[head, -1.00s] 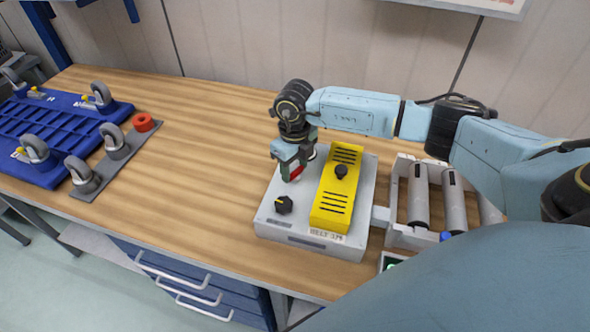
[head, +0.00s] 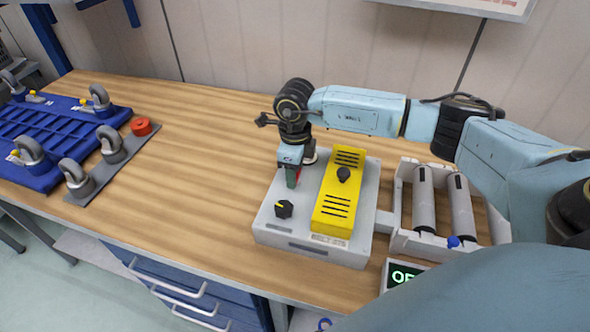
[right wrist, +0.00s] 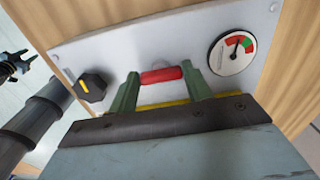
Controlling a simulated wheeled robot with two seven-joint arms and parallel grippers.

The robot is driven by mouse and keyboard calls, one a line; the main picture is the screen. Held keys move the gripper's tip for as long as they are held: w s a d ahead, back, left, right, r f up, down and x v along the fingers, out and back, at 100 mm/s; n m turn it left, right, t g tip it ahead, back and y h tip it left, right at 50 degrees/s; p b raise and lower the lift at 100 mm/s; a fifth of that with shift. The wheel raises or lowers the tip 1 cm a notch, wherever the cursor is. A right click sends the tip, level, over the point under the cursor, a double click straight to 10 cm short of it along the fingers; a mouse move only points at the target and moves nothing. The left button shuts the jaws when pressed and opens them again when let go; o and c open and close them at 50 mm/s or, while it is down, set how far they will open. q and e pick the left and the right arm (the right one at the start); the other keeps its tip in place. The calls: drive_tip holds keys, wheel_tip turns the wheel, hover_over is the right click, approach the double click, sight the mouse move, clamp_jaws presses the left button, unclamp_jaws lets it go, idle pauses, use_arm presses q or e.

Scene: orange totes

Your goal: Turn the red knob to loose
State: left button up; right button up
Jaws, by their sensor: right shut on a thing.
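The red knob (right wrist: 162,75) sits on the grey panel of the box between my right gripper's green fingers in the right wrist view. My right gripper (head: 292,180) is shut on the knob from above; in the head view its fingers hide most of the knob. The grey box (head: 278,228) stands on the bench. It carries a black knob with a yellow mark (head: 284,209), left of the gripper in the right wrist view. A round gauge (right wrist: 232,54) with red and green sectors is at the right there. A dark claw-like shape at that view's left edge looks like my left gripper.
A yellow cover (head: 337,190) with a black knob stands beside my right gripper. Rollers (head: 423,197) and a lit display (head: 404,276) are to the right. A blue caster-wheeled base (head: 50,130) and a red ring (head: 141,127) are at left. The bench between is clear.

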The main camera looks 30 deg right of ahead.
drive_tip(key=shift+r, duration=0.1)
drive_tip(key=o, duration=1)
wheel_tip(320, 180, up, 13)
drive_tip(key=shift+r+b, duration=0.15)
drive_tip(key=shift+b, duration=0.25)
drive_tip(key=shift+s, duration=0.1)
